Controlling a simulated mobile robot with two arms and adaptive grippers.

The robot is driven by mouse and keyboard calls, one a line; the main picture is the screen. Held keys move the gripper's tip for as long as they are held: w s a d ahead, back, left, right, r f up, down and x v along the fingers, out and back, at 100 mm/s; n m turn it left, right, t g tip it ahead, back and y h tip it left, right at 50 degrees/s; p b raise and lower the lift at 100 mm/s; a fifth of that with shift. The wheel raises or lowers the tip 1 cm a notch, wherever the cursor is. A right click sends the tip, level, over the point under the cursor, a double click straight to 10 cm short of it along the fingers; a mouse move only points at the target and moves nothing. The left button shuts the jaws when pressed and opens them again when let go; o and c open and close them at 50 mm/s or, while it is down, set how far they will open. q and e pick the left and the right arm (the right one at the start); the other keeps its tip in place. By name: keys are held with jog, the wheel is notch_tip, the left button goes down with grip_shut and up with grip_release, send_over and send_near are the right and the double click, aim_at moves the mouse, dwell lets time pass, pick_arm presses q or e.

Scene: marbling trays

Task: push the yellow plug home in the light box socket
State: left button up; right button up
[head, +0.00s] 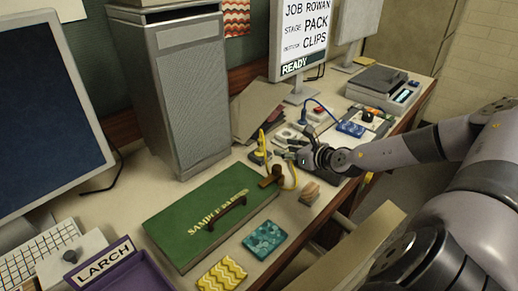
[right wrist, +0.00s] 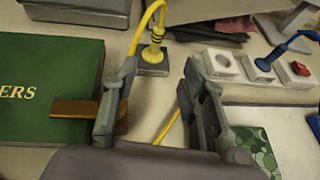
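The yellow plug (right wrist: 154,48) stands upright on a small dark grey block (right wrist: 151,68) in the right wrist view; its cable arches up and left. In the head view the yellow plug (head: 262,143) is just left of my right gripper (head: 290,152). In the right wrist view my right gripper (right wrist: 158,78) is open, its fingers apart, with the plug beyond the gap and not touched. A white square unit with a round socket (right wrist: 222,65) lies right of the plug; I cannot tell whether it is the light box socket. My left gripper is not in view.
A blue plug (right wrist: 264,64) and a red button (right wrist: 300,68) sit right of the white unit. A green sample book (head: 205,222) with a brown strap lies left of my gripper. Tiles (head: 265,238) lie in front. A grey tower (head: 188,90) stands behind.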

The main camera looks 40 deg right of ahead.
aim_at(262, 143)
jog(key=p+x, duration=0.2)
jog(key=x, duration=0.6)
jog(key=shift+r+p, duration=0.15)
jog(key=shift+p, duration=0.25)
jog(key=shift+w, duration=0.35)
jog(key=w, duration=0.1)
jog(key=w+p, duration=0.1)
jog(key=w, duration=0.1)
jog(key=shift+a+f+p, duration=0.2)
jog(key=shift+f+p, duration=0.1)
jog(key=shift+p, duration=0.05)
jog(key=shift+w+d+f, duration=0.1)
jog(key=shift+w+f, duration=0.35)
jog(key=shift+w, duration=0.1)
jog(key=shift+w+f, duration=0.15)
jog(key=shift+w, duration=0.25)
jog(key=shift+s, duration=0.1)
jog(key=shift+c, duration=0.5)
grip_shut()
